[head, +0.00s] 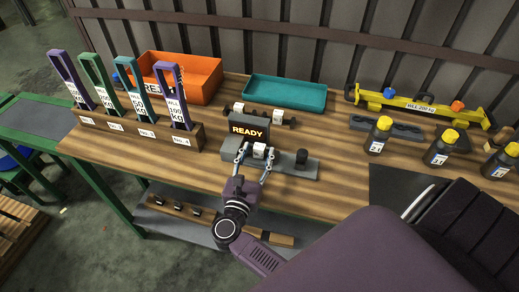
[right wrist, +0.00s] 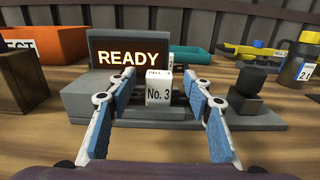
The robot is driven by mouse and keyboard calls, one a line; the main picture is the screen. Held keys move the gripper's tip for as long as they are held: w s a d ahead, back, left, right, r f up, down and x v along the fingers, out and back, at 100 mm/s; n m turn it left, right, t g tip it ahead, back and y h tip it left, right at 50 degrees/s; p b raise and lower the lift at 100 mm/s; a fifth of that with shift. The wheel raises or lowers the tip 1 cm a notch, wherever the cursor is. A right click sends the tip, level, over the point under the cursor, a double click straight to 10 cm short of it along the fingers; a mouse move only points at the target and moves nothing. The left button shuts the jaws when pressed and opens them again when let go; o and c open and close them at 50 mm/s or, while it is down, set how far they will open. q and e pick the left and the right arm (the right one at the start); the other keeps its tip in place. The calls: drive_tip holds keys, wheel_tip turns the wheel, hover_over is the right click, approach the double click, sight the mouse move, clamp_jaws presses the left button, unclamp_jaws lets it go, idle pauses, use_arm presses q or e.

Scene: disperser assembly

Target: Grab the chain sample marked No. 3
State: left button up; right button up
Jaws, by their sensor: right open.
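The chain sample marked No. 3 (right wrist: 158,92) shows as a small white labelled block on the grey test fixture (right wrist: 270,122), in front of its READY display (right wrist: 128,55). In the head view the sample (head: 259,150) sits in the fixture below the lit display (head: 249,131). My right gripper (head: 255,160) is open, with one finger on each side of the sample. In the right wrist view the blue-padded fingers (right wrist: 158,112) stand apart, with visible gaps to the label. Any chain behind the label is hidden. My left gripper is not in view.
A wooden rack (head: 150,130) with several coloured tags stands left. An orange bin (head: 200,80) and a teal tray (head: 285,93) are behind. A yellow lifting beam (head: 420,104) and several dark bottles (head: 378,136) stand right. A black block (head: 302,157) rises from the fixture's right part.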

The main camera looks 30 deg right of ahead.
drive_tip(key=shift+p+x, duration=0.3)
drive_tip(key=shift+x, duration=1.15)
drive_tip(key=shift+a, duration=0.1)
drive_tip(key=shift+c, duration=0.5)
clamp_jaws()
